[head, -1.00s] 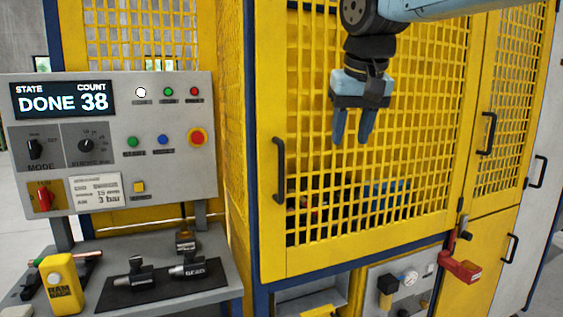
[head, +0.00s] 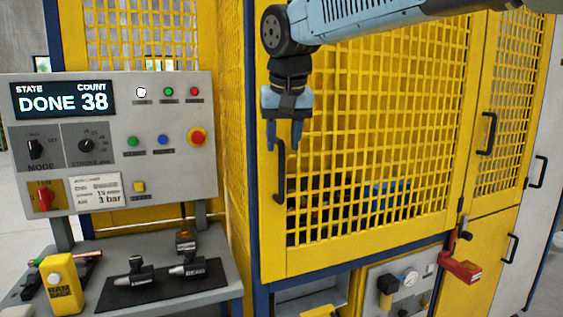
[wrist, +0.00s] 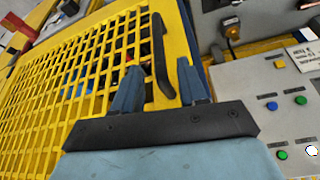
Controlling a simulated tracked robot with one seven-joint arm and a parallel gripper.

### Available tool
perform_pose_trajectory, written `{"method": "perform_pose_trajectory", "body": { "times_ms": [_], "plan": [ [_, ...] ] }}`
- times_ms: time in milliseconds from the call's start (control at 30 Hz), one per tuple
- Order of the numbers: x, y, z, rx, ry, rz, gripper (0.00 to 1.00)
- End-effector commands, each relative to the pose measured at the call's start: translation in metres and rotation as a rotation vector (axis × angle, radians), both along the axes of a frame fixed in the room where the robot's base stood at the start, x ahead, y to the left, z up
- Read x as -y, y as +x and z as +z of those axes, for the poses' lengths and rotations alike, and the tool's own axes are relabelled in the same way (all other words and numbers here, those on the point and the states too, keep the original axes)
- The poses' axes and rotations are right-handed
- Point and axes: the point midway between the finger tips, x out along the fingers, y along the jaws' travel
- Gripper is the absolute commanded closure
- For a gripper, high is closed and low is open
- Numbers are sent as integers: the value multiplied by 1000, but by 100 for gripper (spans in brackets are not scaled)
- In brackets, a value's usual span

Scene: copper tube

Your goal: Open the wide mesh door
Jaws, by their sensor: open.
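The wide mesh door (head: 375,215) is a yellow framed panel with a yellow grid, and it looks shut. Its black vertical bar handle (head: 280,180) is on the left side of the frame. My gripper (head: 284,148) points down with its fingers apart and empty, at the upper end of the handle in the head view. In the wrist view the handle (wrist: 160,55) lies beyond and between the two fingertips (wrist: 158,75). I cannot tell whether a finger touches it.
A grey control panel (head: 110,190) with a DONE 38 display stands left of the door, above a grey bench (head: 215,255). A narrower mesh door (head: 500,110) with its own handle is at the right. A red-handled part (head: 460,270) sticks out at lower right.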

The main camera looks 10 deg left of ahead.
Motion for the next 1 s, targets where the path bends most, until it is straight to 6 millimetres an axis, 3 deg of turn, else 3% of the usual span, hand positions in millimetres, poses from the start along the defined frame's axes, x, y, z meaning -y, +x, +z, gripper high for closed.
{"method": "perform_pose_trajectory", "body": {
  "times_ms": [100,333,800,1000],
  "plan": [
    [-2,8,-20,-3,-3,-1,58],
    [-6,18,-47,-2,-2,-2,58],
    [-7,22,-56,-1,-1,-1,58],
    [-7,22,-56,-1,0,-2,77]
  ]
}}
